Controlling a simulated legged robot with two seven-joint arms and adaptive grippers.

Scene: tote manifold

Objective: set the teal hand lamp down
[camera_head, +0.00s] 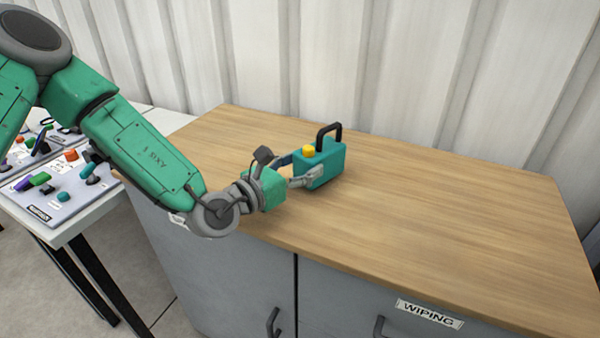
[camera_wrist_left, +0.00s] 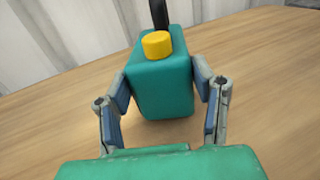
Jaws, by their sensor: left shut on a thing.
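The teal hand lamp (camera_head: 324,165) is a boxy block with a black handle and a yellow knob on top. It is upright at the left part of the wooden worktop (camera_head: 420,220). My left gripper (camera_head: 302,171) is shut on its sides, one finger on each side. In the left wrist view the lamp (camera_wrist_left: 163,85) sits between the two fingers of my left gripper (camera_wrist_left: 163,88). Its base looks at or very close to the worktop; I cannot tell if it touches. My right gripper is not in view.
The worktop is bare to the right of the lamp. A ribbed pale wall (camera_head: 420,70) stands behind it. Grey cabinet doors with a "WIPING" label (camera_head: 429,314) are below the front edge. A white table (camera_head: 95,200) at the left holds panels with colored controls.

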